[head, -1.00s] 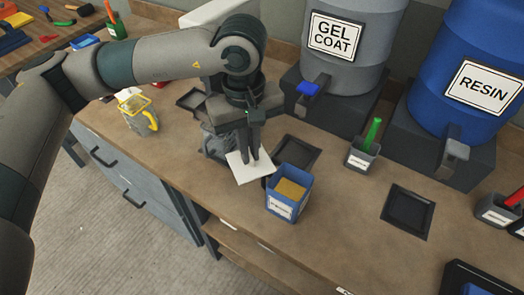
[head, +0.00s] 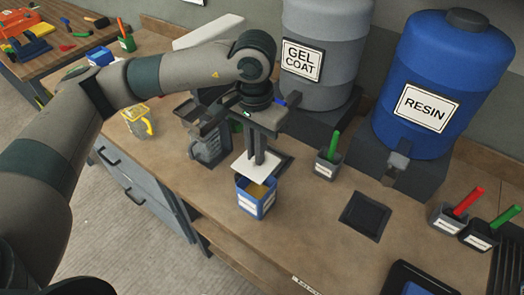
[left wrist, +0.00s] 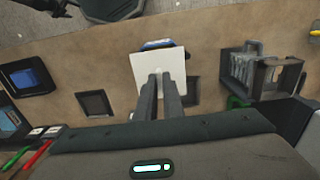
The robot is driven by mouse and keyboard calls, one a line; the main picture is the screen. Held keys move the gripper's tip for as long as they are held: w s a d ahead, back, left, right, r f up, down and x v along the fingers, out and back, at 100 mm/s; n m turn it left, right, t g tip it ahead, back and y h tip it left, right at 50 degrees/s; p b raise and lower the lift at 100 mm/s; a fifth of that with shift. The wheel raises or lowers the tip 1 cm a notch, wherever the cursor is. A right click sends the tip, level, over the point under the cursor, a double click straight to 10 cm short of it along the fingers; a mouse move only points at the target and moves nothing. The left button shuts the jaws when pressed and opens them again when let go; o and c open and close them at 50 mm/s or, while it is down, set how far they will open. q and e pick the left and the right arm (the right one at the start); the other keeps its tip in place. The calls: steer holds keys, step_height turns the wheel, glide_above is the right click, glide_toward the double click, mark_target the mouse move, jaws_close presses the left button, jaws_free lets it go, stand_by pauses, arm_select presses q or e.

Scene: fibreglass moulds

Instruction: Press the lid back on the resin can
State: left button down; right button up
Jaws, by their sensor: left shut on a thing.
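The resin can (head: 253,203) is a small blue square open-topped tub with a white label and yellowish contents, standing on the workbench. My left gripper (head: 259,160) points down and is shut on the lid (head: 243,166), a thin white square plate. The lid is above the bench and overlaps the can's back rim in the head view; contents still show at the front. In the left wrist view the lid (left wrist: 145,72) hides most of the can (left wrist: 157,43), leaving a blue edge beyond it. Whether they touch I cannot tell. My right gripper is out of view.
A blue RESIN drum (head: 440,75) and a grey GEL COAT drum (head: 325,45) stand at the back. A pot with a green handle (head: 327,165) and a dark square tray (head: 365,215) lie right of the can. A yellow-handled jug (head: 137,117) stands left.

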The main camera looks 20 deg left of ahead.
mark_target(256, 168)
arm_select(q)
steer(key=shift+f, duration=0.15)
steer(key=shift+f, duration=1.95)
step_height(256, 168, down, 2)
steer(key=b, duration=0.3)
steer(key=shift+f, duration=0.1)
steer(key=shift+b, duration=1.45)
stand_by(0.9)
steer(key=shift+f+b, duration=0.2)
steer(key=shift+b, duration=1.4)
stand_by(1.4)
